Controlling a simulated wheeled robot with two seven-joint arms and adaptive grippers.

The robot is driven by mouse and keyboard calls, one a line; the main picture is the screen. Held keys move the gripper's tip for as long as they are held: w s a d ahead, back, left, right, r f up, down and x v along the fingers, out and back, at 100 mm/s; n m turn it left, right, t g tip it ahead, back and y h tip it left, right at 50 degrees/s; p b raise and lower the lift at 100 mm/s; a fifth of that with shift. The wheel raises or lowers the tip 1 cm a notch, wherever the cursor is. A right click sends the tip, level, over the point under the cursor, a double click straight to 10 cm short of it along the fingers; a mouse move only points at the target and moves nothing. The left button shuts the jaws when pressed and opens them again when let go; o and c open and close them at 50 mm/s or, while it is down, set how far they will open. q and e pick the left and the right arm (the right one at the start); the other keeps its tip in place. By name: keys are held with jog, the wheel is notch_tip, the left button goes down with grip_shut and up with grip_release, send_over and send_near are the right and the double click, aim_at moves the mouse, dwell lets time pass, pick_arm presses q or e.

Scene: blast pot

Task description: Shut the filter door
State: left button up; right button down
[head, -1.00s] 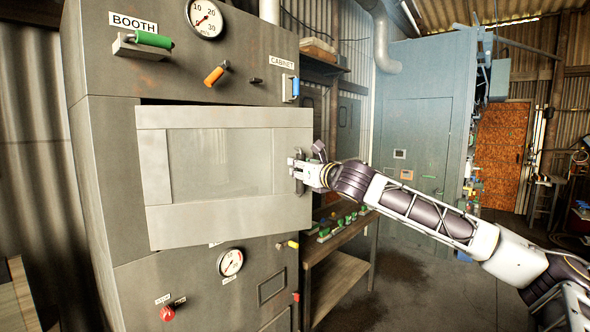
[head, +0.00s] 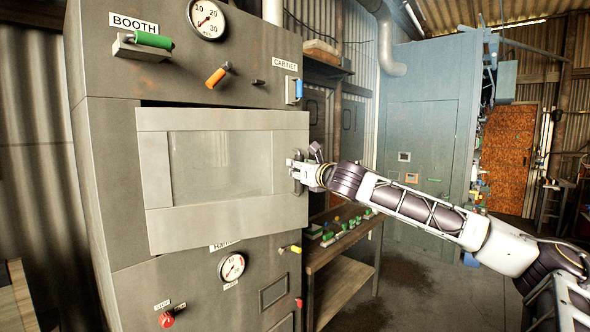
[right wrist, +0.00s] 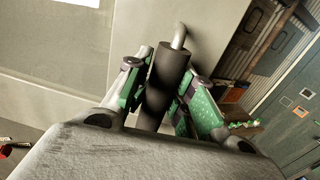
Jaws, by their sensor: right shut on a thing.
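The filter door (head: 155,170) is a grey framed panel with a pale window on the front of the grey cabinet (head: 110,220). It stands ajar, with a dark gap along its top edge, and its right edge sticks out slightly past the cabinet's right edge. My right gripper (head: 299,172) is at the door's right edge, shut on the door handle (right wrist: 160,85). In the right wrist view the dark cylindrical handle lies between the green-padded fingers (right wrist: 166,92), with the door panel (right wrist: 90,75) behind. My left gripper is not in view.
A BOOTH lever with a green grip (head: 152,39), an orange-handled lever (head: 217,75) and a gauge (head: 207,19) sit above the door. A second gauge (head: 231,267) is below. A bench (head: 340,250) with small green items stands right of the cabinet.

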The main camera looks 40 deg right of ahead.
jog(key=shift+w+d+r, duration=0.1)
jog(key=shift+d, duration=0.1)
dwell(0.3)
jog(key=c, duration=1.6)
grip_release()
jog(key=shift+c, duration=0.2)
jog(key=o, duration=0.4)
jog(key=shift+d, duration=0.15)
jog(key=shift+a, duration=0.2)
jog(key=shift+s+a, duration=0.2)
jog(key=shift+s, duration=0.3)
jog(key=shift+s, duration=0.8)
jog(key=shift+s, duration=0.2)
